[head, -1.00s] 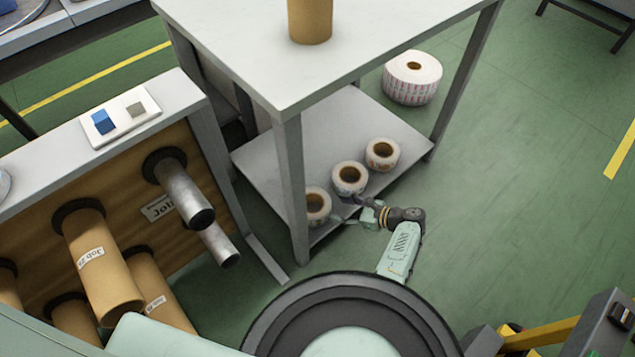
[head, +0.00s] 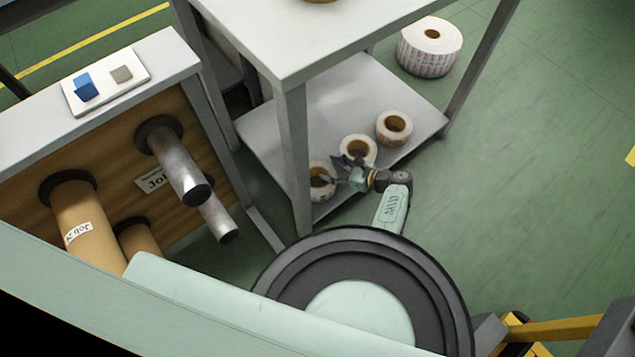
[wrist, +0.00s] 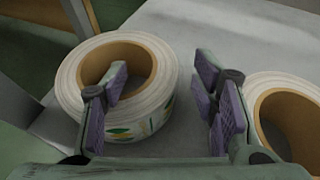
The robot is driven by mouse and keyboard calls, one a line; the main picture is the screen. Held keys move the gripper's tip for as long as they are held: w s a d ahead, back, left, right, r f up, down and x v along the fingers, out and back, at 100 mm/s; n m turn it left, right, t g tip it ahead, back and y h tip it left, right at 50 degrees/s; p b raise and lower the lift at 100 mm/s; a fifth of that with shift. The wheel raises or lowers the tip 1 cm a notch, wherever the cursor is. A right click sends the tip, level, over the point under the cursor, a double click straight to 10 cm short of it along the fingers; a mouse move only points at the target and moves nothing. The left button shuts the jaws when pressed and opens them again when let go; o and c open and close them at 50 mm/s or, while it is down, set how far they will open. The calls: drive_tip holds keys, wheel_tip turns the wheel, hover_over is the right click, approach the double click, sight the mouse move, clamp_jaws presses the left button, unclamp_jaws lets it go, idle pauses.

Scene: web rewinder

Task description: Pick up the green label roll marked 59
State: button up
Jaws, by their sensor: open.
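Three label rolls with brown cores sit on the grey lower shelf: a left one (head: 322,194), a middle one (head: 359,138) and a right one (head: 381,128). No number can be read on any of them. In the wrist view a roll with green and orange print (wrist: 152,108) stands at left, and a second roll (wrist: 257,88) shows at right. My gripper (head: 338,167) is open by the left and middle rolls. In the wrist view my gripper (wrist: 160,82) is empty; its left finger overlaps the core of the green-printed roll.
The shelf (head: 330,100) lies under a table (head: 290,50) whose leg (head: 293,150) stands left of the rolls. A large roll (head: 430,62) is on the floor behind. A rack with spindles (head: 180,165) is at left. The floor at right is open.

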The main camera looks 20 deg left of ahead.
sight(324, 167)
drive_tip(key=b+x, duration=0.1)
drive_tip(key=x, duration=0.2)
drive_tip(key=shift+w+a+f, duration=0.15)
drive_tip(key=shift+a+f, duration=0.1)
drive_tip(key=shift+r, duration=0.1)
drive_tip(key=shift+c, duration=0.5)
clamp_jaws()
